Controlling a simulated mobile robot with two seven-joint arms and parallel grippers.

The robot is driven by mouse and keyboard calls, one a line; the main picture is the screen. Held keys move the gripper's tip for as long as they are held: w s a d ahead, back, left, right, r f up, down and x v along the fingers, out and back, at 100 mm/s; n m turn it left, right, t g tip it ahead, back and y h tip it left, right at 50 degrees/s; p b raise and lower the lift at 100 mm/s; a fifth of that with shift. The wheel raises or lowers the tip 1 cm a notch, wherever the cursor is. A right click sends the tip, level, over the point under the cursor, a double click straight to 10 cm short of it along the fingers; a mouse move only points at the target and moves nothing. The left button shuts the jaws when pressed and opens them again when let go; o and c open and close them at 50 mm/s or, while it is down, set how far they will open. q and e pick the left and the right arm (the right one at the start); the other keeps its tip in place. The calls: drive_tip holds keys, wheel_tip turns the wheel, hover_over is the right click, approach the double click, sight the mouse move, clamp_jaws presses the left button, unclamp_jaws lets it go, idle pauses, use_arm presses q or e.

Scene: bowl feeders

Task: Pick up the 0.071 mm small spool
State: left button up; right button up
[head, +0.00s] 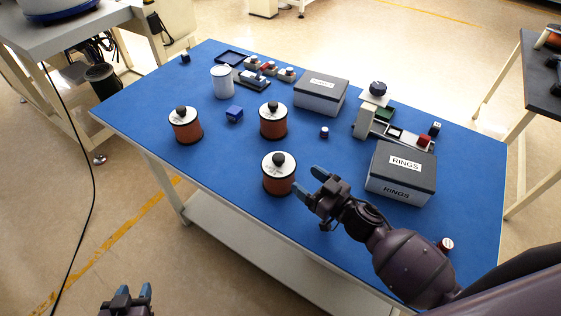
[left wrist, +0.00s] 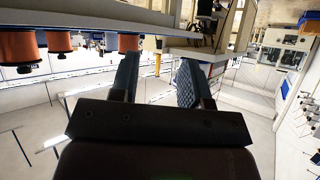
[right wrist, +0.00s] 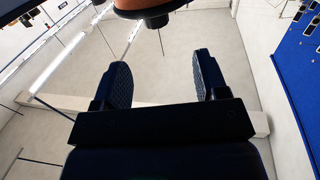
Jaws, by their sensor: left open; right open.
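Three large copper-wound spools with white tops and black knobs stand on the blue table: a left one (head: 185,127), a back one (head: 273,121) and a front one (head: 279,176). A much smaller reddish spool with a white top (head: 446,244) stands near the front right edge. The size labels are too small to read. My right gripper (head: 311,183) is open and empty, just right of the front large spool. Part of a copper spool (right wrist: 150,5) shows ahead of its fingers (right wrist: 161,68). My left gripper (head: 134,291) is open and empty, below the table's front left.
Two grey RINGS boxes (head: 321,94) (head: 401,173) stand at the back and right. A scale-like device (head: 372,117), white cup (head: 222,82) and blue box (head: 234,113) are also on the table (head: 225,160). The front left surface is clear.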

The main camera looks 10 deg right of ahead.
sight(279, 157)
drive_tip(key=x, duration=0.4)
drive_tip(key=shift+w+a, duration=0.2)
drive_tip(key=shift+w, duration=0.1)
drive_tip(key=shift+d+x, duration=0.2)
drive_tip(key=shift+x, duration=2.85)
drive_tip(key=shift+w+r, duration=0.1)
drive_tip(key=shift+c, duration=0.2)
clamp_jaws()
drive_tip(key=shift+r, duration=0.2)
